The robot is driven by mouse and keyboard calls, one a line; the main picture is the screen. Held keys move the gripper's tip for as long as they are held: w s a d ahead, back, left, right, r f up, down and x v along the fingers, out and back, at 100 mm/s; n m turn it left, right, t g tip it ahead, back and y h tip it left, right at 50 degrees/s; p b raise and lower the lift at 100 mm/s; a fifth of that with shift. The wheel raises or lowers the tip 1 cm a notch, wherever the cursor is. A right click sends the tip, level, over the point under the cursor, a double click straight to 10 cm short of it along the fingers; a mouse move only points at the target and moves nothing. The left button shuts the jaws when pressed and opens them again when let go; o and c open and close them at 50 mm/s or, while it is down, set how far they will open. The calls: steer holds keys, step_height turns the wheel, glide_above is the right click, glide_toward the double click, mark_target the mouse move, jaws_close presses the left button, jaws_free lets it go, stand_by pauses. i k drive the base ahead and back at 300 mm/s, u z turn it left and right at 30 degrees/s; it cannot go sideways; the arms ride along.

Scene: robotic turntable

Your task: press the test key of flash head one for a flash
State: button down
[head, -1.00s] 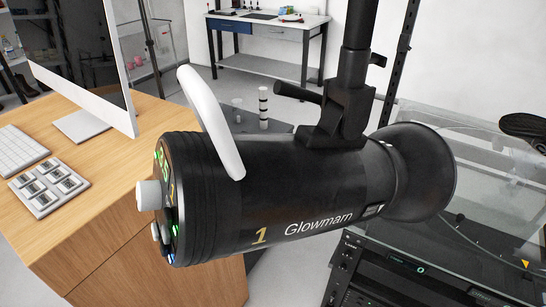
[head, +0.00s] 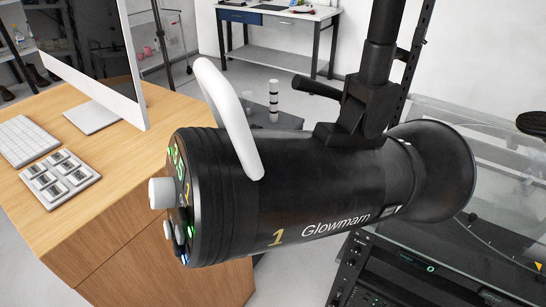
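Flash head one (head: 310,190) is a black cylinder marked "1" and "Glowmam", large in the middle of the head view. It hangs from a dark stand by a black bracket (head: 352,115). A white handle (head: 228,115) arches over its rear. Its rear control panel (head: 181,200) faces left and shows only at a steep angle, with green and blue lights. A white knob (head: 162,193) sticks out from it, with a smaller knob (head: 168,230) below. I cannot make out which control is the test key. My gripper is not in view.
A wooden desk (head: 150,235) at left carries a monitor (head: 85,50), a keyboard (head: 28,141) and a grey key pad (head: 60,182). A clear-sided turntable unit (head: 480,150) and black rack equipment (head: 400,270) stand at right. A workbench (head: 280,14) is at the back.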

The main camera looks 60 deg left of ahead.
mark_target(166, 226)
steer(key=u, duration=0.05)
steer(key=k, duration=2.9)
steer(key=u, duration=1.3)
steer(key=i, duration=1)
